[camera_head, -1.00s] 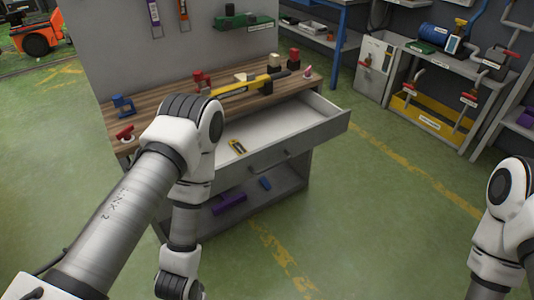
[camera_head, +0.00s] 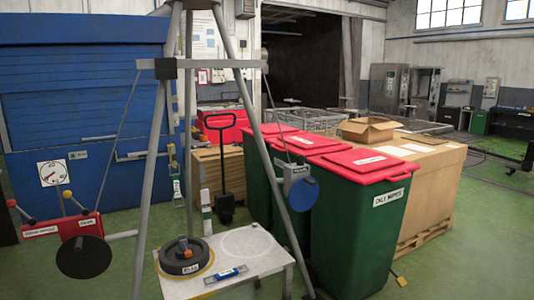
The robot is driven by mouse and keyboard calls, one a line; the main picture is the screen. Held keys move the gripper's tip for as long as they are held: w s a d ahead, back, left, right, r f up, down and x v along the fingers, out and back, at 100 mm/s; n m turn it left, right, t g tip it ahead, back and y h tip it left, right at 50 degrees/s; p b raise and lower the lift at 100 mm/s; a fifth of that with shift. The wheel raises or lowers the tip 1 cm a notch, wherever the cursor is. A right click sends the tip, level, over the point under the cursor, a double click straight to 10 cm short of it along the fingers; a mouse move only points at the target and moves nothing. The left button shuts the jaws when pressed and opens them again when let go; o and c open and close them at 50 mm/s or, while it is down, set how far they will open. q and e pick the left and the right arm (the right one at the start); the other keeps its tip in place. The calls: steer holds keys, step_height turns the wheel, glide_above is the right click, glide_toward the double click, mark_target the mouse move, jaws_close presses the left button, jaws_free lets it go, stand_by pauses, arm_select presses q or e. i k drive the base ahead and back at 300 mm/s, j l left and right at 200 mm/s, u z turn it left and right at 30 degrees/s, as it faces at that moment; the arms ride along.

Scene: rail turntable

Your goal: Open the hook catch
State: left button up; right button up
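I cannot make out a hook catch in the head view. A grey metal tripod (camera_head: 152,165) stands at left of centre, over a low pale table (camera_head: 235,256). A black round weight (camera_head: 184,257) with an orange-brown piece on top sits on the table inside a yellow ring. A blue-and-white tool (camera_head: 226,274) lies in front of it. A red box with levers (camera_head: 75,226) and a black disc is on the tripod's left side. A box with a blue disc (camera_head: 303,194) is on the right leg. Neither of my grippers is in view.
Green bins with red lids (camera_head: 362,163) stand right of the tripod, beside a large cardboard crate (camera_head: 433,183). A pallet truck (camera_head: 222,160) and a blue shutter (camera_head: 80,100) are behind. Green floor (camera_head: 470,250) is open at right.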

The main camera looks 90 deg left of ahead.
mark_target(175, 159)
steer(key=u, duration=3.4)
steer(key=i+l, duration=1.05)
steer(key=i, duration=0.15)
